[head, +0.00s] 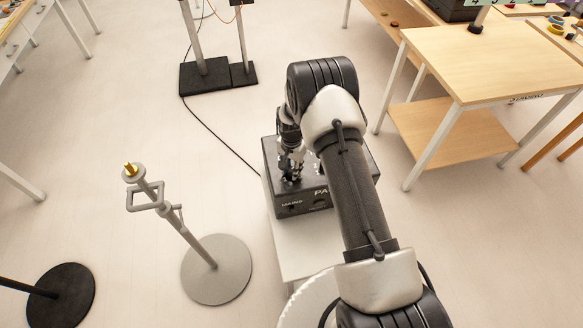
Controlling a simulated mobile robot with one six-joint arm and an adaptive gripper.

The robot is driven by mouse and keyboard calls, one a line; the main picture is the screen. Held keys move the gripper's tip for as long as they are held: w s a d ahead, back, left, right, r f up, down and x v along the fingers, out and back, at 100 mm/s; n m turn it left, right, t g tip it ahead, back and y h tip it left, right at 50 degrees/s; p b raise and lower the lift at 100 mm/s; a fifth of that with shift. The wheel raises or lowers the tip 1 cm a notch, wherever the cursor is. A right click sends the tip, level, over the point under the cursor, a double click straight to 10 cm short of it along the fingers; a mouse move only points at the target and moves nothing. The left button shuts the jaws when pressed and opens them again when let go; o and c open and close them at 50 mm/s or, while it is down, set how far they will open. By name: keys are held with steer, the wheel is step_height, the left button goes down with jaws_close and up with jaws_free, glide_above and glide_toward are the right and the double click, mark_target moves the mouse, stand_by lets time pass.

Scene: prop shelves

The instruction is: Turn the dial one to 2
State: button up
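A black box (285,205) with white lettering on its front, partly readable as "MAINS" and "PA", sits on a light stand in the middle of the head view. My gripper (290,178) points down at the left part of the box's top, its fingertips at or very near the surface. My arm crosses in front and hides the right part of the box. I cannot make out a dial or its numbers; the gripper and arm cover much of the top. The fingers are too small and dark to tell whether they are open, shut or holding anything.
A grey stand with a round base (217,270) is left of the box. A black-based stand (218,75) is behind, with a cable (215,132) across the floor. A wooden table (490,65) is at right. Floor between box and grey stand is clear.

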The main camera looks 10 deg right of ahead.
steer(key=c, duration=0.5)
steer(key=shift+o, duration=0.2)
steer(key=shift+n, duration=0.4)
steer(key=n+b, duration=0.2)
steer(key=n, duration=0.2)
steer(key=shift+n, duration=0.4)
steer(key=n+b, duration=0.1)
steer(key=n, duration=0.5)
steer(key=shift+b, duration=0.3)
steer(key=o, duration=1.1)
